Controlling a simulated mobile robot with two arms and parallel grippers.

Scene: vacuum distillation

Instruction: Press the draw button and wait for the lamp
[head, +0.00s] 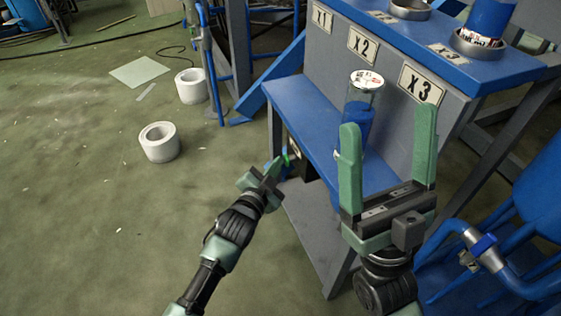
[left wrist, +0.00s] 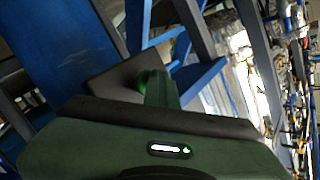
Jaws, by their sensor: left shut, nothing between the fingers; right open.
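My left gripper (head: 278,166) is shut and empty, its tip pointing at the dark space under the blue bench shelf. A bright green spot (head: 287,157) shows right at its tip, in front of a dark panel (head: 295,150). The left wrist view shows the shut fingers (left wrist: 160,88) with a green glow (left wrist: 143,82) beside them, against a dark plate (left wrist: 122,72). I cannot tell whether the green is the lamp or the button, nor whether the tip touches it. My right gripper (head: 388,122) is open and empty, above the shelf.
A clear vessel with blue liquid (head: 358,122) stands on the blue shelf (head: 300,112), behind the right gripper. Plates X1, X2 and X3 (head: 421,84) mark the bench front. Blue pipes (head: 480,246) stand at the right.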

